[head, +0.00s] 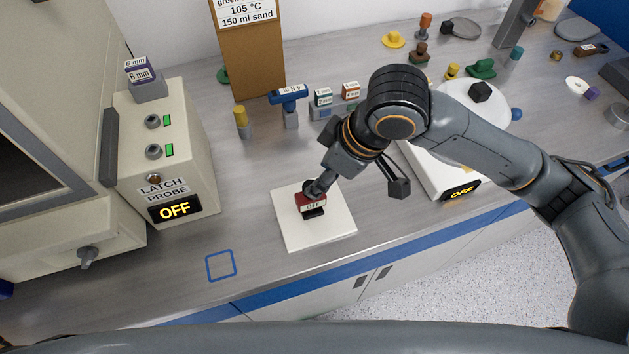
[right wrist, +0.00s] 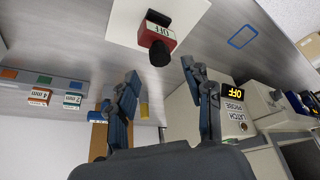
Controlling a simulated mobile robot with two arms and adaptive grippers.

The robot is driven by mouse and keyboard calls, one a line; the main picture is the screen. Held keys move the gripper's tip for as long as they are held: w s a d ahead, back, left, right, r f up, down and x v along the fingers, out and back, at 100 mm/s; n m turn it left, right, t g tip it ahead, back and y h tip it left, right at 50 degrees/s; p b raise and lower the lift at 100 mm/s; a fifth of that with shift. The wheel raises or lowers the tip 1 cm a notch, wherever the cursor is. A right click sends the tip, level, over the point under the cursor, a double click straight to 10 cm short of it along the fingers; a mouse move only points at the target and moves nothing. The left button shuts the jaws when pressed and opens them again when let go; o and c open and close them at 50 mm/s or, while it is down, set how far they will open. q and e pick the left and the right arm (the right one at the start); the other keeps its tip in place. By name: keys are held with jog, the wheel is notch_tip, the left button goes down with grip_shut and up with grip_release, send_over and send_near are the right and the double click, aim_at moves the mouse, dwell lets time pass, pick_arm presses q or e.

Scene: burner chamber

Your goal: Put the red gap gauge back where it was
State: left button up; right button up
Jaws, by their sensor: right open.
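An orange-brown gauge marked 4 mm (head: 350,90) stands beside a green one marked 2 mm (head: 323,97) in a grey rack (head: 337,111). My right gripper (right wrist: 160,71) is open and empty, over the plate area and apart from the block. My left gripper is not in view.
A purple 6 mm gauge (head: 140,72) stands on the latch probe box (head: 180,131). A blue outlined square (head: 220,265) on the counter is empty. A white device (head: 440,172) stands right of the plate.

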jog(key=v, duration=0.6)
jog(key=shift+s+f, duration=0.1)
dwell(0.4)
